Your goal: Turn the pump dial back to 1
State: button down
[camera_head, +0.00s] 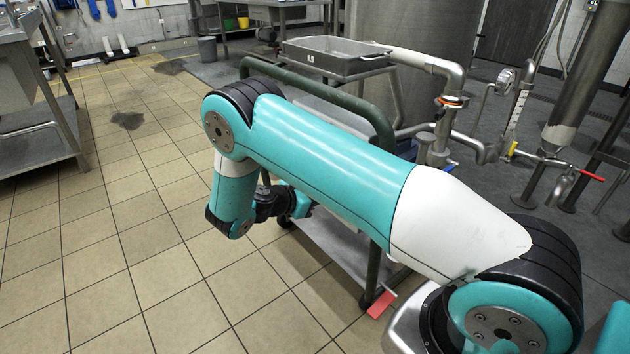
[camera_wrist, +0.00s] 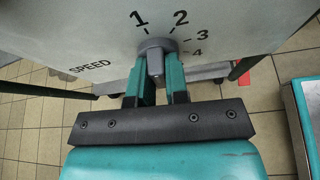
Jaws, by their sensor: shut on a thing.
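The pump dial (camera_wrist: 155,62) is a grey round knob with a raised lighter bar, set in a grey panel (camera_wrist: 85,35) marked SPEED. The numbers 1, 2, 3 and 4 run around its upper and right side, with 1 at upper left and 2 at upper right. My gripper (camera_wrist: 155,82) is shut on the knob's bar, one teal finger on each side. I cannot clearly tell which number the pointer faces. In the head view my arm hides the dial and its panel, and the fingertips cannot be made out.
A green-framed cart (camera_head: 372,112) stands behind my arm, with a grey tray (camera_head: 335,60) beyond. Pipes with a red-handled valve (camera_head: 590,177) are at the right. A steel table (camera_head: 40,145) is at the left. The tiled floor (camera_head: 120,230) at left is clear.

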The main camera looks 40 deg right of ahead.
jog(key=shift+n+g+p, duration=0.4)
jog(key=shift+p, duration=0.1)
dwell(0.3)
jog(key=c, duration=1.1)
grip_release()
jog(key=p+v, duration=0.3)
jog(key=v, duration=1.4)
jog(key=shift+a+r, duration=0.1)
jog(key=shift+a, duration=0.1)
